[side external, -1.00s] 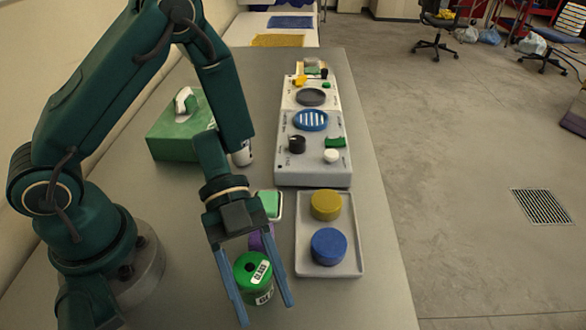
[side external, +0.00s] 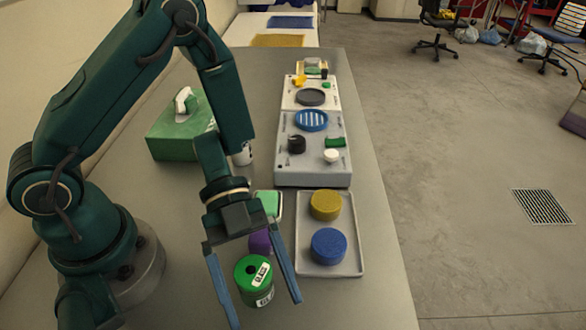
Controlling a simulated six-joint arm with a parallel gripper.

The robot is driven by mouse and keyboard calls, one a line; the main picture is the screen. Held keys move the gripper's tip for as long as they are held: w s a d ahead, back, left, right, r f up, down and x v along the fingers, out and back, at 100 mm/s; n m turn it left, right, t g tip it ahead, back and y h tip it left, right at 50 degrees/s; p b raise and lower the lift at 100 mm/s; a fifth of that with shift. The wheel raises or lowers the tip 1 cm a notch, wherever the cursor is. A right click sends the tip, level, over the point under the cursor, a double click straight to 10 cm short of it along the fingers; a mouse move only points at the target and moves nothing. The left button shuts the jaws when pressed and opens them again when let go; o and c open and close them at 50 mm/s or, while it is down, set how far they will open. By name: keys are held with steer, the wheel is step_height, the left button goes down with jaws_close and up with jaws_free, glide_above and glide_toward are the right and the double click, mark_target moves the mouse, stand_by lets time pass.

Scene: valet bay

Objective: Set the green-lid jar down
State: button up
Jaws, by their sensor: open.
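The green-lid jar (side external: 253,280) stands upright on the grey table at the lower middle of the side external view. A white label lies on its lid and another on its side. My gripper (side external: 264,312) is open, with its two blue fingers spread on either side of the jar. A gap shows between the jar and each finger. The jar's base looks to be on the table.
A pale tray (side external: 345,270) holding a yellow puck (side external: 325,205) and a blue puck (side external: 328,246) lies to the right. A purple object (side external: 260,242) and a green-topped item (side external: 267,203) are close behind the jar. A green box (side external: 175,140) stands farther back left.

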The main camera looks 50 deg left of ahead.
steer(key=v, duration=1.1)
steer(key=w+r+n+t+y, duration=0.2)
steer(key=w+r+n+t, duration=0.1)
steer(key=w+t, duration=0.65)
steer(key=w+a+r+n+t+y, duration=0.6)
steer(key=w+a+r+n+y, duration=0.1)
steer(key=w, duration=0.2)
steer(key=s+a+r+n+g+y, duration=0.1)
steer(key=s+a+r+n+y, duration=0.1)
steer(key=s+a+n+y, duration=0.45)
steer(key=s+d+f+n+g+h, duration=0.1)
steer(key=s+d+n+g+h, duration=0.1)
steer(key=s, duration=0.4)
steer(key=s+d+f+n+g+h, duration=0.2)
steer(key=s+d+n+g, duration=0.1)
steer(key=s+d, duration=0.2)
steer(key=shift+s+f, duration=0.15)
steer(key=shift+s, duration=0.75)
